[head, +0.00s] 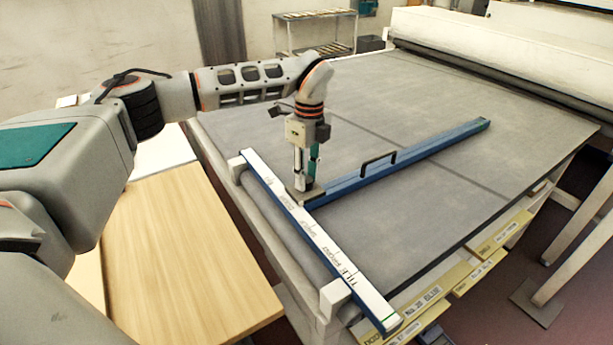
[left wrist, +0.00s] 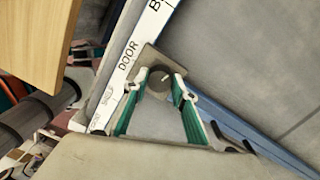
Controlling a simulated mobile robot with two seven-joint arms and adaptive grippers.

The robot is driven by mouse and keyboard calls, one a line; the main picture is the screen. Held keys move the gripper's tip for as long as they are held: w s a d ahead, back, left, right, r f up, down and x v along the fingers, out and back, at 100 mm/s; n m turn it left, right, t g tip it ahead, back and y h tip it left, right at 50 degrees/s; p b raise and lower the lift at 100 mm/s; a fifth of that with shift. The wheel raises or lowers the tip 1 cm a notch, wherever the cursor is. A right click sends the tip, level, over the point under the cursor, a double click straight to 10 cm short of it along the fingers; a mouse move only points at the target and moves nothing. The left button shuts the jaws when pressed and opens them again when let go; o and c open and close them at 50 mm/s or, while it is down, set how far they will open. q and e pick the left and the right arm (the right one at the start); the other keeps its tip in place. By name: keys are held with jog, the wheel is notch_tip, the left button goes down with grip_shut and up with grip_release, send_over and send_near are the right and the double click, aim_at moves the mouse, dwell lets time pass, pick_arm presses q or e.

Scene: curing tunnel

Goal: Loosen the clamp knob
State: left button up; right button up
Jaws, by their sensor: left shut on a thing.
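The clamp knob (left wrist: 159,79) is a dark round knob with a pale mark on its top, in the left wrist view. It sits on a grey clamp plate (left wrist: 148,56) where a blue straight bar meets a white labelled rail. My left gripper (head: 305,184) points down over this joint and is shut on the knob. In the left wrist view its green-backed fingers (left wrist: 157,86) stand on either side of the knob. In the head view the fingers mostly hide the knob. My right gripper is not in view.
The blue bar (head: 430,150) with a black handle (head: 377,160) lies across the grey table (head: 420,215). The white rail (head: 290,212) runs along the table's near edge. A wooden board (head: 185,255) lies at left. A roller (head: 500,75) stands at the back.

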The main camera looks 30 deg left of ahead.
aim_at(308, 177)
pick_arm(q)
jog(key=shift+n, duration=0.4)
jog(key=o, duration=1.1)
jog(key=shift+r, duration=0.15)
notch_tip(308, 177, up, 12)
jog(key=shift+w, duration=0.35)
